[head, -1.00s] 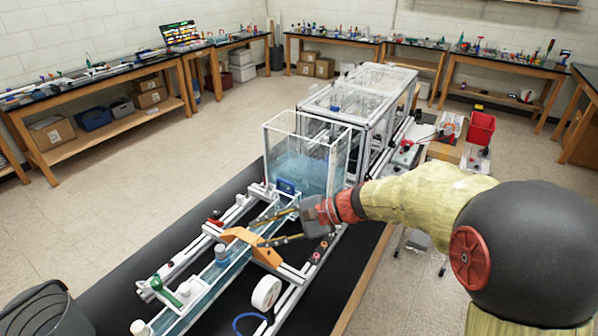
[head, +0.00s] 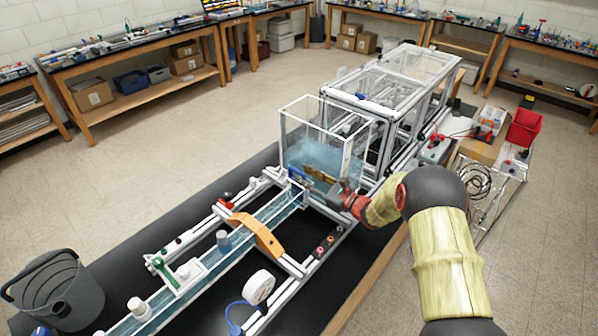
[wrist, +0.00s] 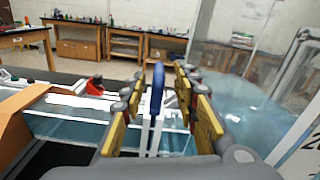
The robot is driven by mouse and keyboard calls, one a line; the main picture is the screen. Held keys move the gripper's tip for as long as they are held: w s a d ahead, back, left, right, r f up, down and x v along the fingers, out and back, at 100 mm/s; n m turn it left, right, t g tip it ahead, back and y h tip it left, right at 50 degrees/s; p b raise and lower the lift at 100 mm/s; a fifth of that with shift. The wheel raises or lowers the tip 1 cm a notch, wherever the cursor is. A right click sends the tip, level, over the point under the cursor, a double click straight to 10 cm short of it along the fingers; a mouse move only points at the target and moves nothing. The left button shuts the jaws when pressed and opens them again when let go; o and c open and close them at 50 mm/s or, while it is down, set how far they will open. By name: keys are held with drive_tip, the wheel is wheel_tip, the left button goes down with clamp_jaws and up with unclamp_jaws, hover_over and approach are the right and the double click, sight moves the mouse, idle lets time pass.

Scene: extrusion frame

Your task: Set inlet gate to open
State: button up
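The inlet gate shows in the wrist view as an upright blue handle (wrist: 157,90) on a pale stem, at the head of the water channel (wrist: 75,130). In the head view, a small bit of its blue (head: 296,171) shows at the front of the clear water tank (head: 306,119). My gripper (wrist: 160,82) is open, with yellow-padded fingers on either side of the handle. Gaps show between handle and fingers, so it is not gripped. In the head view my gripper (head: 312,174) is low at the tank's front, and partly hides the gate.
An orange bridge piece (head: 262,236) spans the channel nearer to me. A white round reel (head: 258,287) and a grey bucket (head: 58,292) are on the black bench top. White frame rails run beside the channel. A framed clear box stands behind the tank.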

sight(301, 173)
drive_tip(key=shift+x, duration=1.9)
drive_tip(key=shift+c, duration=0.3)
clamp_jaws()
drive_tip(key=shift+r, duration=0.1)
